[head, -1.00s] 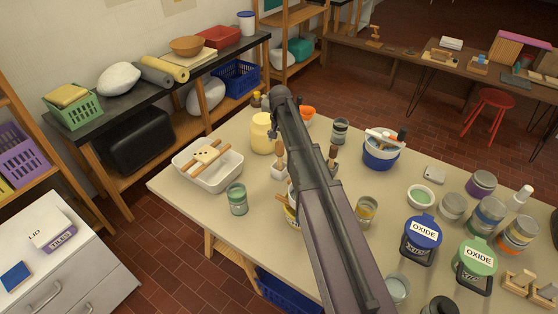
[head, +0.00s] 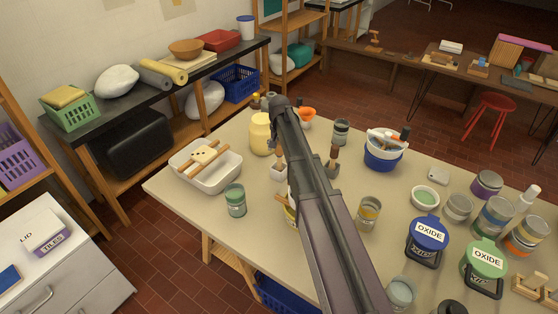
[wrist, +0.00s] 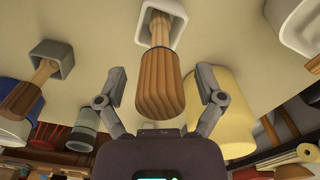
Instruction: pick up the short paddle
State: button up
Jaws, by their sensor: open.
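In the wrist view a thick striped wooden handle (wrist: 159,88) lies between the fingers of my gripper (wrist: 161,84), with space on both sides. Its narrower neck runs into a pale square piece (wrist: 160,22). I take this as the short paddle. A second wooden handle (wrist: 24,95) with a grey square piece (wrist: 51,56) is at the left. My gripper is open and empty.
A yellow jar (head: 261,134) stands close by; it also shows in the wrist view (wrist: 233,110) behind the right finger. The table front left is bare.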

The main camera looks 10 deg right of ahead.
grip_shut()
dwell(0.3)
jog(key=shift+r, duration=0.15)
notch_tip(320, 180, up, 10)
jog(key=p, duration=1)
dwell(0.9)
notch_tip(320, 180, up, 7)
jog(key=p, duration=0.7)
jog(key=shift+r+p, duration=0.15)
jog(key=shift+p, duration=0.15)
dwell(0.4)
